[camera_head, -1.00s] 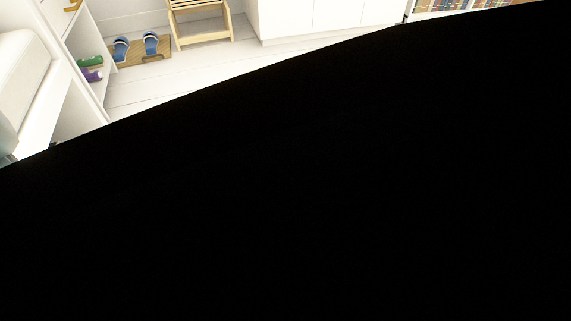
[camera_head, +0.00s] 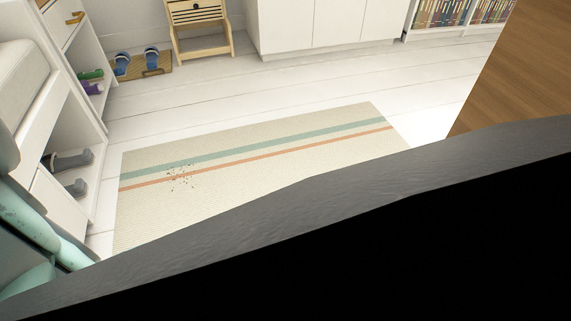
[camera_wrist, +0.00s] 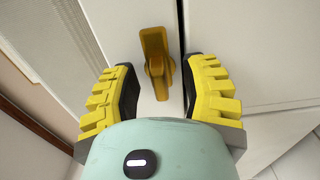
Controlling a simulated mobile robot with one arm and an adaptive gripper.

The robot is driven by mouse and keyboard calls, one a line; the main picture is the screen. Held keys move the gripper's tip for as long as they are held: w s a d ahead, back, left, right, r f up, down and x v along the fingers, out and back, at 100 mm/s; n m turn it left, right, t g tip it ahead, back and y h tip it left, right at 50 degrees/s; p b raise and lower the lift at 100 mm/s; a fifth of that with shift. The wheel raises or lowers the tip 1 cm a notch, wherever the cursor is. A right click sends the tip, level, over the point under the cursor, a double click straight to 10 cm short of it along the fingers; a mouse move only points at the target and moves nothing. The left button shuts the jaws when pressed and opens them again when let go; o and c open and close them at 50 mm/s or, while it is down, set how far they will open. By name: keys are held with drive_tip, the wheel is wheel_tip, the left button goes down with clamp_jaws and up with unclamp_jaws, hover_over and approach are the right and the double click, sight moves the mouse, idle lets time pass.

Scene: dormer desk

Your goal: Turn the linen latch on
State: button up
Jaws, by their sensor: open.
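A brass-yellow latch (camera_wrist: 156,60) shows in the wrist view on a white cabinet front, beside a dark vertical gap between panels. Its handle points down in the picture. My gripper (camera_wrist: 157,82) is open, with one yellow-backed, dark-padded finger on each side of the latch. The latch's lower end lies between the fingertips, and I see space on both sides. I cannot tell whether this is the linen latch. The head view does not show my gripper or this latch clearly; a large dark shape fills its lower part.
In the head view a striped rug (camera_head: 255,160) with dark specks lies on the white floor. Blue slippers (camera_head: 137,63) on a mat and a wooden stool (camera_head: 199,28) stand at the back. White shelving with grey boots (camera_head: 70,172) is at left. A wooden panel (camera_head: 525,75) is at right.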

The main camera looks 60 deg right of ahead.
drive_tip(key=c, duration=0.7)
drive_tip(key=shift+d, duration=0.1)
clamp_jaws()
drive_tip(key=shift+s, duration=0.1)
